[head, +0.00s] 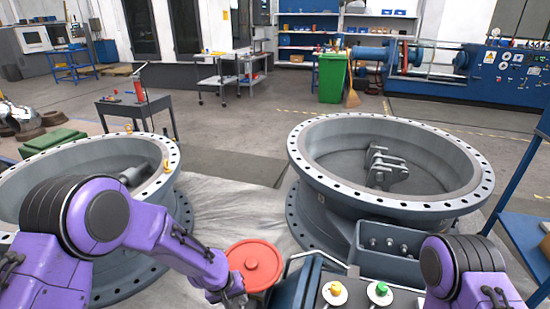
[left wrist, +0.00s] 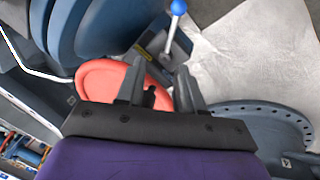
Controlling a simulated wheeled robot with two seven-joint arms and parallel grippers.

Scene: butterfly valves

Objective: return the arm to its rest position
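My left arm (head: 140,225) comes in from the left in the head view, bent, with its left gripper (head: 235,292) at the lower middle beside a round red disc (head: 255,262). In the left wrist view the left gripper's two fingers (left wrist: 162,88) stand apart, so it is open. The red disc (left wrist: 100,75) lies beyond and behind the fingers there; whether they touch it I cannot tell. My right arm (head: 465,265) shows only as a purple and black link at the lower right; its gripper is out of view.
Two large grey flanged valve bodies stand left (head: 90,165) and right (head: 385,160). A panel with yellow (head: 335,290) and green (head: 378,290) knobs is close at the front. A blue shelf frame (head: 525,235) is at the right edge. Pale sheeting (head: 230,210) covers the floor between the valves.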

